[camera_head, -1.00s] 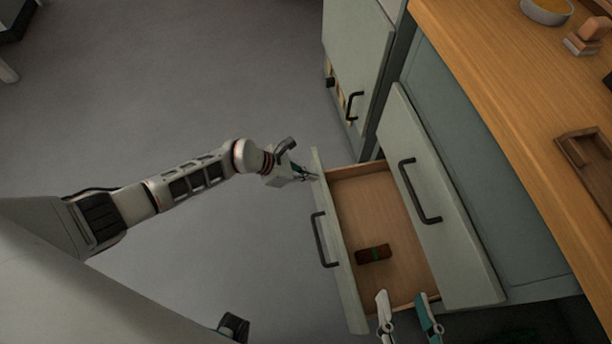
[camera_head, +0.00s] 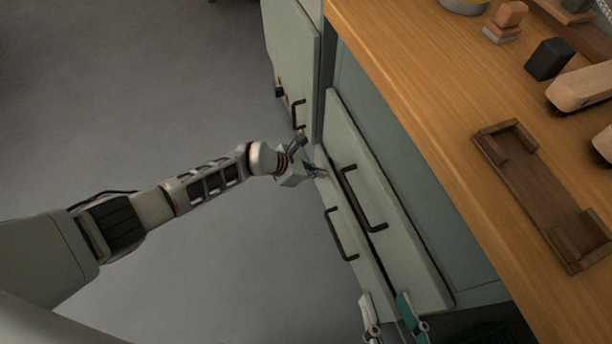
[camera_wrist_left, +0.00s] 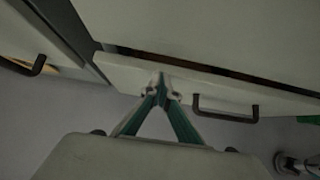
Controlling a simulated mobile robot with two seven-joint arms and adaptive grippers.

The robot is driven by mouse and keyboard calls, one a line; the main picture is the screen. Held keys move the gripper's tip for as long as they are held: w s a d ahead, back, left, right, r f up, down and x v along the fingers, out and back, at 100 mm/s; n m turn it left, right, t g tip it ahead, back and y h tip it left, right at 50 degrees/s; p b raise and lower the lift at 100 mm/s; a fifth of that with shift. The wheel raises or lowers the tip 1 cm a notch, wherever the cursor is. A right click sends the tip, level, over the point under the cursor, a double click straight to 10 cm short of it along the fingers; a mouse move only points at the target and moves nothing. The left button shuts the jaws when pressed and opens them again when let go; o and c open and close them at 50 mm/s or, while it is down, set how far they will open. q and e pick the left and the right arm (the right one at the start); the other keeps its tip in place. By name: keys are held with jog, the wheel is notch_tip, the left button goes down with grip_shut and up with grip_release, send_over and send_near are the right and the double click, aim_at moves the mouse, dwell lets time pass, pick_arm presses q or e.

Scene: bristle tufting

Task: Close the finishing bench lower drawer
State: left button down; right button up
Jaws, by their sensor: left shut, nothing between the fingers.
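The lower drawer (camera_head: 366,268) of the finishing bench is nearly shut, with a narrow dark gap behind the top of its pale front. Its black handle (camera_head: 340,234) faces the open floor. My left gripper (camera_head: 322,173) is shut and empty, at the far end of the drawer front. In the left wrist view its fingertips (camera_wrist_left: 161,88) are at the outer face of the drawer front (camera_wrist_left: 130,73), left of the handle (camera_wrist_left: 225,109); touching seems likely but is not certain. My right gripper (camera_head: 384,298) is open and empty near the front's near end.
The upper drawer (camera_head: 400,232) sits just above and looks shut. A cabinet (camera_head: 292,50) with a black handle stands beyond. The wooden benchtop (camera_head: 430,130) holds a brown tray (camera_head: 545,200), brushes and blocks. The grey floor (camera_head: 150,90) to the left is clear.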

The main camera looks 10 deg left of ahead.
pick_arm(q)
jog(key=shift+w+d+f, duration=0.1)
jog(key=shift+w+d, duration=0.2)
jog(key=shift+d, duration=0.2)
jog(key=shift+w+d+f, duration=0.1)
jog(key=shift+w+d, duration=0.15)
jog(key=shift+d, duration=0.25)
jog(key=shift+w+d+r, duration=0.1)
jog(key=shift+w+r, duration=0.05)
pick_arm(e)
jog(key=shift+s+a+m, duration=0.15)
jog(key=shift+a+m, duration=0.25)
pick_arm(q)
jog(key=shift+a, duration=0.2)
jog(key=s+a+f+p+v, duration=0.1)
jog(key=p+v, duration=0.4)
jog(key=v, duration=0.7)
jog(key=shift+s+a+f, duration=0.15)
jog(key=shift+s+a, duration=0.1)
jog(key=shift+a, duration=0.2)
pick_arm(e)
jog(key=d+n, duration=0.2)
jog(key=d, duration=0.1)
jog(key=d+n+h, duration=0.1)
jog(key=n, duration=0.1)
jog(key=shift+s+d+f+g, duration=0.25)
jog(key=shift+d+g, duration=0.15)
